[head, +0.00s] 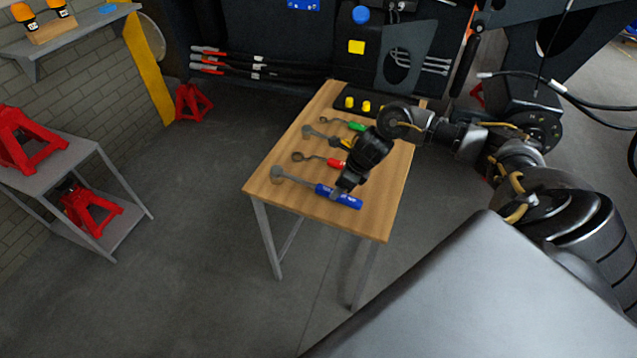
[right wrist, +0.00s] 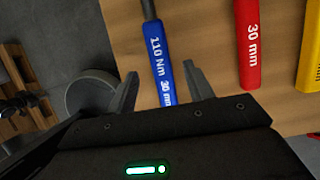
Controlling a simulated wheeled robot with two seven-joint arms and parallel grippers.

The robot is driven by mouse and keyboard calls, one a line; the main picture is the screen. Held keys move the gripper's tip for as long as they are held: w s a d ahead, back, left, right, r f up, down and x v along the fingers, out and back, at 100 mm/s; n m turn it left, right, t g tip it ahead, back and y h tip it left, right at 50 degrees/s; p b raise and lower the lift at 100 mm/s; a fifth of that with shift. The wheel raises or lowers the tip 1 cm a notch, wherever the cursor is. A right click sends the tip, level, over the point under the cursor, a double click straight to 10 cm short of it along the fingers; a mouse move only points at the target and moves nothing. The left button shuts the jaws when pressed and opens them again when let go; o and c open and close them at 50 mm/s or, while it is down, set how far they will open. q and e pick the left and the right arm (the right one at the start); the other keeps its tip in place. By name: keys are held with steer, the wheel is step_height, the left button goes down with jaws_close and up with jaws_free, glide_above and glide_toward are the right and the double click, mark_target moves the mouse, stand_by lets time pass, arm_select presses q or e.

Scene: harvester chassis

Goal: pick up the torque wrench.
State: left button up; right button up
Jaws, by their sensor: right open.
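The torque wrench (head: 325,190) lies near the front edge of the wooden table, its blue handle to the right and its round head to the left. Its blue handle (right wrist: 158,55), marked 110 Nm 30 mm, also shows in the right wrist view. My right gripper (head: 343,188) is open, pointing down at the blue handle. In the right wrist view the handle runs between the two fingers (right wrist: 162,90); I cannot tell whether they touch it. My left gripper is not in view.
A red-handled wrench (head: 336,162) marked 30 mm lies just behind, then yellow-handled and green-handled (head: 357,126) ones. A dark tray with yellow pieces (head: 366,106) sits at the table's back. Red jack stands (head: 90,208) are on the left shelf.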

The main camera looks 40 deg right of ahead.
steer(key=p+x, duration=0.1)
steer(key=x, duration=0.3)
steer(key=shift+f, duration=0.3)
steer(key=shift+w+r, duration=0.1)
jaws_close()
